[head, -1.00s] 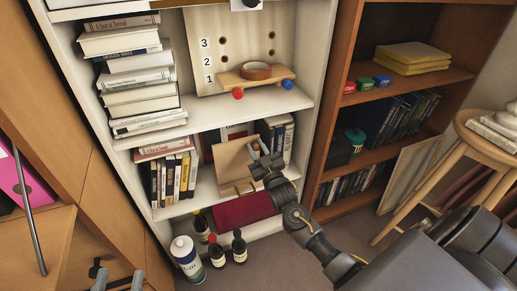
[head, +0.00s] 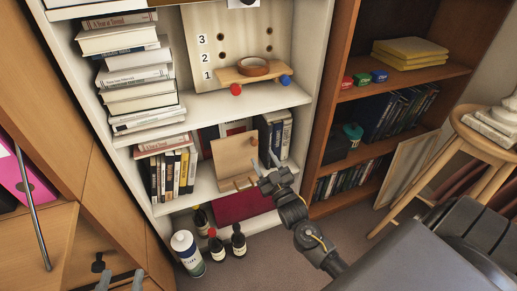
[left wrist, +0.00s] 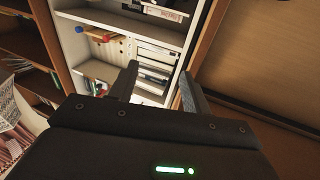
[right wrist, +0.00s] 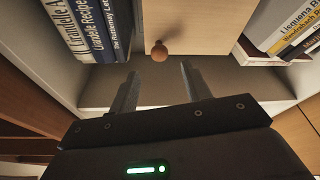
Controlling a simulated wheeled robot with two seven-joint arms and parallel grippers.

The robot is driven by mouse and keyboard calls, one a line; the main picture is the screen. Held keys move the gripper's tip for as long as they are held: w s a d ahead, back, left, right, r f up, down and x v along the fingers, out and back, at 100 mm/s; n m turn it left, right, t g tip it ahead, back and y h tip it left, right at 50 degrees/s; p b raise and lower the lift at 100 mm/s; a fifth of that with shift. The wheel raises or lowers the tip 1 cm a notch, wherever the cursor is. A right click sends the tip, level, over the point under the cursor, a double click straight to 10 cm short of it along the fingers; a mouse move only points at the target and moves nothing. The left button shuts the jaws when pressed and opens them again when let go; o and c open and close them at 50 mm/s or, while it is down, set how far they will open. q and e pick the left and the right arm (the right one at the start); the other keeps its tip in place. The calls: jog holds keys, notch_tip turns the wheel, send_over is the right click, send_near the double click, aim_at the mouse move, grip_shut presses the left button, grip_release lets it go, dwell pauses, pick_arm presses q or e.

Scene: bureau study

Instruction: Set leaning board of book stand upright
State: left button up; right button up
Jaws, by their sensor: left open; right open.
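The book stand's wooden board (head: 233,160) is on the lower shelf of the white bookcase, with a round knob (head: 254,142) near its upper right edge. The board looks steep, but its exact angle is hard to tell. Part of its base (head: 243,183) shows below. In the right wrist view the board (right wrist: 195,22) and knob (right wrist: 159,52) are just beyond the fingertips. My right gripper (head: 264,161) is open and empty, beside the board's right edge and apart from the knob. My left gripper (head: 120,279) is open and empty at the lower left, far from the stand.
Books (head: 174,173) stand left of the board and more (head: 272,132) stand to its right. A dark red panel (head: 240,206) lies below.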

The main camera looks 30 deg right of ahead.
pick_arm(q)
jog(key=shift+w+a+f+g+y, duration=0.15)
jog(key=shift+a+f+g+y, duration=0.2)
jog(key=shift+f+y, duration=0.25)
pick_arm(e)
jog(key=v, duration=0.3)
jog(key=shift+s, duration=0.2)
pick_arm(q)
jog(key=shift+f, duration=0.1)
